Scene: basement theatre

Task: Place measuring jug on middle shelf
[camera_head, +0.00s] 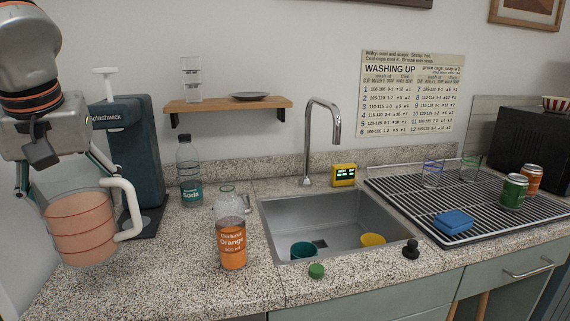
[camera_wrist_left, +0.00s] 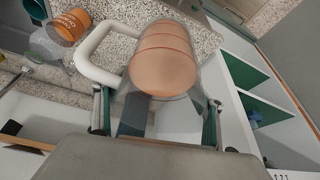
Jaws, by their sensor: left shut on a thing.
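The measuring jug (camera_head: 78,230) looks like a clear vessel with a salmon-pink, banded body and a white loop handle. It is at the lower left in the head view, and at the top middle in the wrist view (camera_wrist_left: 163,60). My left gripper (camera_head: 74,190) is shut on it, one finger on each side, and the handle points right in the head view. The jug hangs at the counter's left end. In the wrist view, an open white unit with green-faced shelves (camera_wrist_left: 248,75) is at the right. Which one is the middle shelf, I cannot tell. My right gripper is out of view.
A dark Splashwick machine (camera_head: 135,150) stands just behind the jug. A wooden wall shelf (camera_head: 225,105) holds clear cups and a plate.

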